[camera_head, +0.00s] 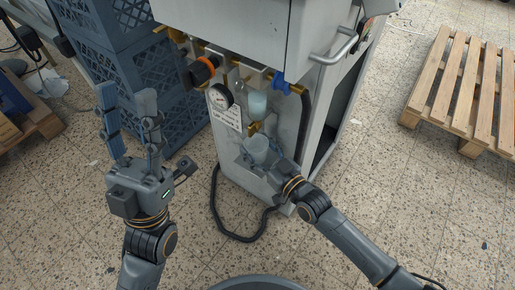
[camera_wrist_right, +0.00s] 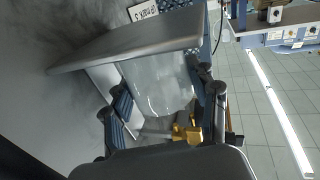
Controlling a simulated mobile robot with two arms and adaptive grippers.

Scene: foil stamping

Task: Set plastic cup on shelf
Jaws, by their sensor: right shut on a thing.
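A translucent plastic cup (camera_head: 257,150) is in my right gripper (camera_head: 262,158), beside the grey machine's front. In the right wrist view the cup (camera_wrist_right: 158,85) is clear and tilted, between the dark fingers of my right gripper (camera_wrist_right: 168,100). A flat grey plate (camera_wrist_right: 125,44) lies close to the cup there; I cannot tell whether they touch. I cannot make out for certain which surface is the shelf. My left gripper (camera_head: 127,98) is open and empty, raised to the left of the machine.
The grey machine (camera_head: 255,30) carries a gauge (camera_head: 220,96), a pale bowl (camera_head: 257,104) and brass fittings close above the cup. A black hose (camera_head: 238,238) loops on the floor. Blue crates (camera_head: 110,65) stand behind my left gripper. A wooden pallet (camera_head: 465,85) lies at right.

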